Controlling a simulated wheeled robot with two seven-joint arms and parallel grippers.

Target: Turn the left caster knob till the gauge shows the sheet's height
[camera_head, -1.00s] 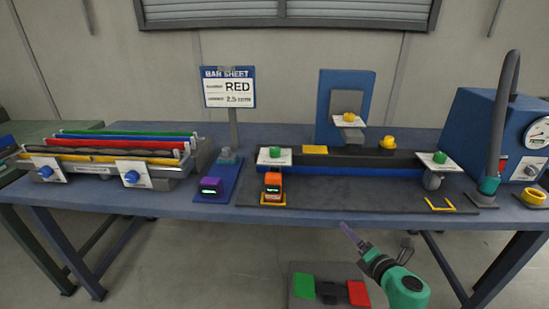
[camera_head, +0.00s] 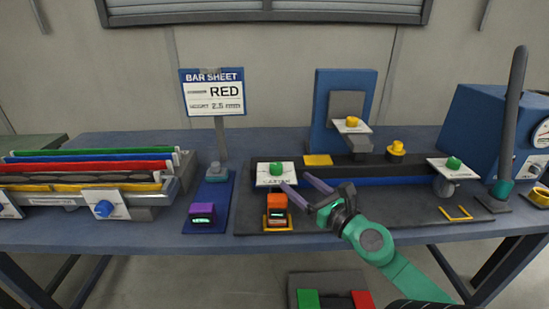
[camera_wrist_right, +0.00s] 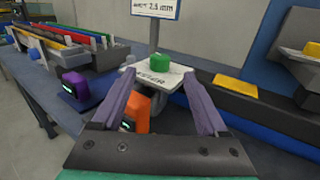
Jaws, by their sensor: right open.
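The left caster knob (camera_head: 276,169) is green and sits on a white labelled plate at the left end of the dark bar. In the right wrist view the knob (camera_wrist_right: 160,59) stands just beyond my fingertips. My right gripper (camera_head: 295,183) is open, its purple fingers pointing at the plate from the front right, apart from the knob. An orange gauge (camera_head: 277,203) with a small lit display stands in front of the plate; its reading is too small to tell. The bar sheet (camera_head: 211,92) reads RED, height 2.5 mm. My left gripper is not in view.
A purple device (camera_head: 202,215) with a lit display stands left of the orange gauge. A second green knob (camera_head: 454,163) is at the bar's right end. A rack of coloured bars (camera_head: 90,165) is at left. A dark upright post (camera_head: 512,120) stands at right.

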